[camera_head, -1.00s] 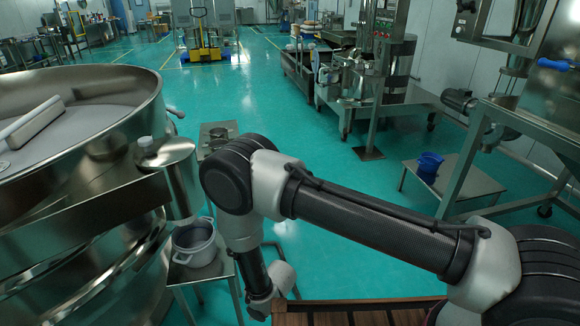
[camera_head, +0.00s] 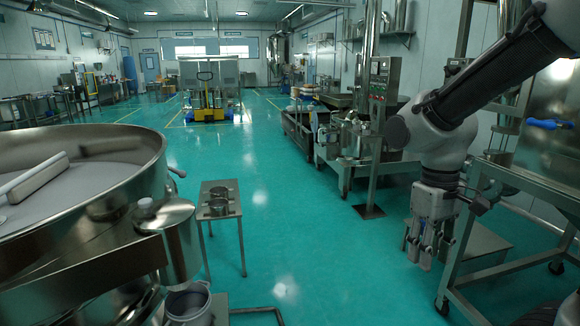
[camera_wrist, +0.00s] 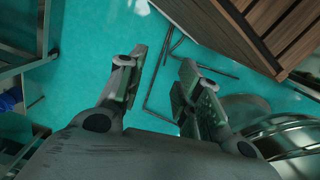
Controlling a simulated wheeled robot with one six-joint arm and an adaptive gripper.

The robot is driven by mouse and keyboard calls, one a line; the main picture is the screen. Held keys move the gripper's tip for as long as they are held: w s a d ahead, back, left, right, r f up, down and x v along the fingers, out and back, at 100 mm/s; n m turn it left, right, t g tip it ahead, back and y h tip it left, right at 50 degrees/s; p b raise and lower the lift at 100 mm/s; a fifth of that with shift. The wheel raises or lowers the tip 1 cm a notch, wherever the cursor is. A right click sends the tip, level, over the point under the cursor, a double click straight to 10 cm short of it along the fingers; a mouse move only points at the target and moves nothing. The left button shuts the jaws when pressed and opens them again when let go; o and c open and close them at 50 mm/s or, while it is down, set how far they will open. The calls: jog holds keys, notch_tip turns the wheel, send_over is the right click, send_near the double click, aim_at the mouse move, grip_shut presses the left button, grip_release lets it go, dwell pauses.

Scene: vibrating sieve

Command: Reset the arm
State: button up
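My gripper (camera_head: 420,255) hangs fingers down at the right of the head view, below my raised arm.
The round steel sieve (camera_head: 95,205) fills the left side, with a white-handled tool (camera_head: 38,178) on it. A pot (camera_head: 188,304) stands low beside it. A small table (camera_head: 220,187) holds metal containers. Steel frames (camera_head: 480,262) stand close around my gripper. The floor in the middle is clear.

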jog(key=s+d+r+m+t, duration=0.4)
jog(key=s+d+r+t, duration=0.1)
jog(key=d+r, duration=0.4)
jog(key=shift+s+d+r+t, duration=0.2)
jog(key=shift+s+r+t, duration=0.1)
jog(key=shift+r, duration=0.2)
jog(key=shift+a, duration=0.1)
